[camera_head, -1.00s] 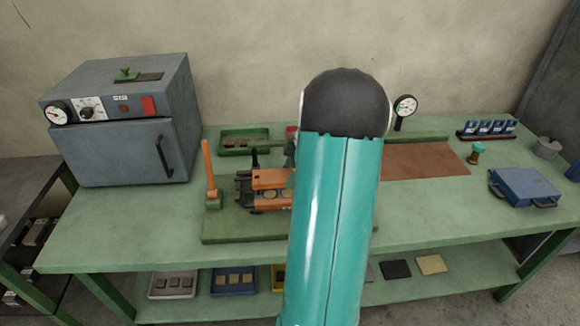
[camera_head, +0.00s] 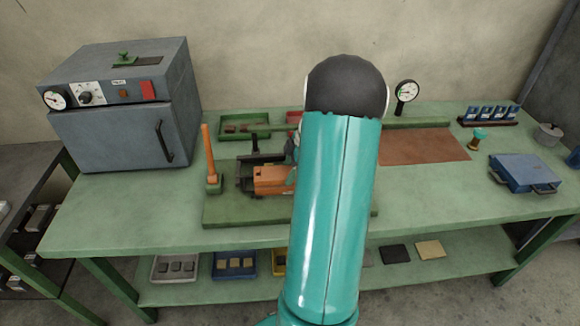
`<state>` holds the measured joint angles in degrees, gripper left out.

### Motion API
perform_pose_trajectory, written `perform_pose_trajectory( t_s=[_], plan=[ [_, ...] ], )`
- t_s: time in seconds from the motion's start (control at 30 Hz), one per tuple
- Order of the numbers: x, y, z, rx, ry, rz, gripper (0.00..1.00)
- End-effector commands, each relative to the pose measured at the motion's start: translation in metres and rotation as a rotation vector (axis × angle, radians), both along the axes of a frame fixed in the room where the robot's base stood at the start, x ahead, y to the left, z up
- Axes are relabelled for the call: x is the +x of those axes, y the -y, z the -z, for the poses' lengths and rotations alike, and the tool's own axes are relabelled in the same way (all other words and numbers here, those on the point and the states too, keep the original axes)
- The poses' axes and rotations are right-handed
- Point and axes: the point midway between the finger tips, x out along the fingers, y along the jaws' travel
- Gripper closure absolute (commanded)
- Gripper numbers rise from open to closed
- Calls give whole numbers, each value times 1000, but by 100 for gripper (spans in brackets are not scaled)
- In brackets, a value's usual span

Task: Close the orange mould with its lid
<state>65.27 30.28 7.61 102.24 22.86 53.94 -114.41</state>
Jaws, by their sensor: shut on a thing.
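The orange mould (camera_head: 270,189) lies in a dark metal frame on a green base plate at the middle of the bench. Its orange lid (camera_head: 272,174) covers the top, and no round cavities show. I cannot tell whether the lid is fully seated. My gripper (camera_head: 291,151) is at the right end of the lid and shut on it; only a small grey part shows beside my teal arm. The fingertips and the mould's right side are hidden behind the arm.
An orange upright lever (camera_head: 208,155) stands left of the mould. A grey oven (camera_head: 118,110) is at the left. A green tray (camera_head: 240,125) lies behind the mould. A brown mat (camera_head: 425,147) and a blue case (camera_head: 524,172) are to the right. The bench's front left is clear.

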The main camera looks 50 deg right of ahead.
Motion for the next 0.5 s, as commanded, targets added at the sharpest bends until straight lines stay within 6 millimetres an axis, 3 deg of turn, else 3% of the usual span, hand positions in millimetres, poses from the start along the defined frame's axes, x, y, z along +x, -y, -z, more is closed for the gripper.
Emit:
perform_pose_trajectory(
  t_s=[0.4, 0.43, 0.5],
  plan=[
    [1, 0, -1, -2, 1, 0, 90],
    [1, 0, -1, -2, 1, 0, 36],
    [0, 0, -1, -2, 1, 0, 23]
  ],
)
